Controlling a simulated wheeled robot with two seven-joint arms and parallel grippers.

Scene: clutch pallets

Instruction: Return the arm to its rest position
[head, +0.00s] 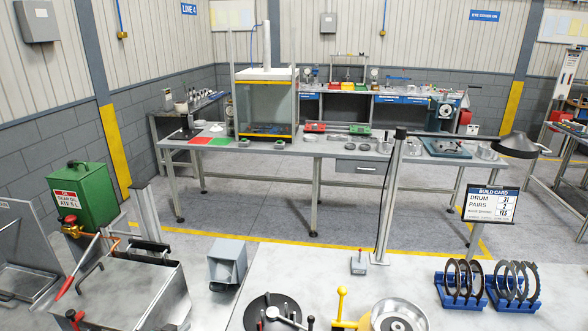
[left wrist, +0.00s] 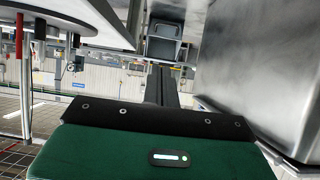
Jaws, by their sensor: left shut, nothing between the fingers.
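My left gripper (left wrist: 162,70) shows in the left wrist view. Its green housing and black plate fill the bottom of the picture, and its dark fingers point up the middle, shut with nothing between them. I cannot pick it out surely in the head view. A grey, box-like thing (left wrist: 164,47) lies beyond the fingertips; its distance is hard to tell. A large smooth metal surface (left wrist: 255,60) stands close on the right of that view. My right gripper is in neither view.
In the head view, a metal tank (head: 125,292) stands front left beside a green oil can (head: 80,196). A grey open box (head: 227,262) stands right of it. Black rings in blue racks (head: 460,296) stand at right. The bench (head: 300,267) has bare room in its middle.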

